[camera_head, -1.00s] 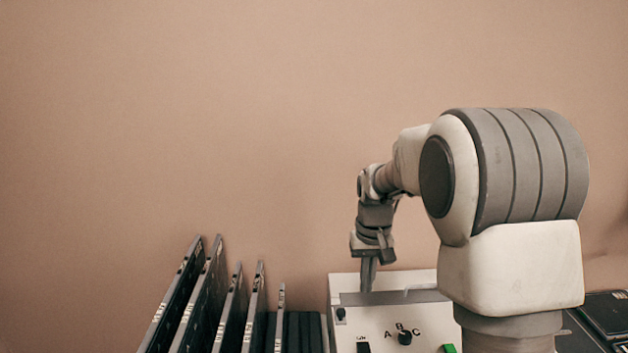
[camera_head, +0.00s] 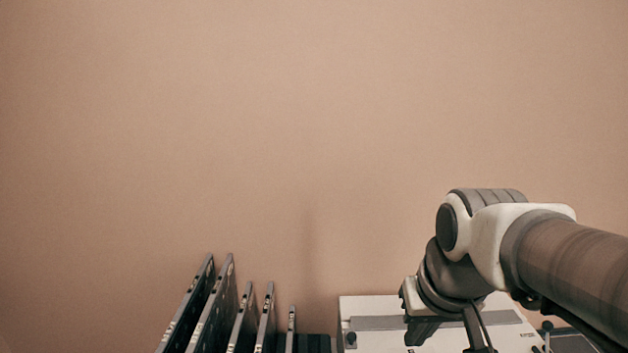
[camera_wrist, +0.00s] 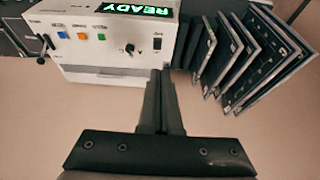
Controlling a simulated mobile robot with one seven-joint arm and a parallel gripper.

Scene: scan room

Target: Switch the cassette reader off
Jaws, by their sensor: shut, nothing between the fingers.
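The cassette reader (camera_wrist: 80,68) is a white box in the upper left of the wrist view. Its display (camera_wrist: 135,8) is lit green and reads READY. Its front has a blue button (camera_wrist: 62,35), an orange button (camera_wrist: 81,36), a green button (camera_wrist: 101,37), a dark rotary knob (camera_wrist: 129,48) and a black rocker-like switch (camera_wrist: 158,43). A dark lever (camera_wrist: 43,45) sits at its left. My gripper (camera_wrist: 160,75) is shut and empty, its tips appearing just below the switch; contact cannot be told. In the head view, the reader's top (camera_head: 372,305) shows at the bottom, partly hidden by my arm.
Several dark, upright or leaning cassettes (camera_head: 240,322) stand left of the reader in the head view; they show at upper right in the wrist view (camera_wrist: 245,60). Dark equipment (camera_head: 572,342) lies right of the reader. A plain wall (camera_head: 200,130) rises behind.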

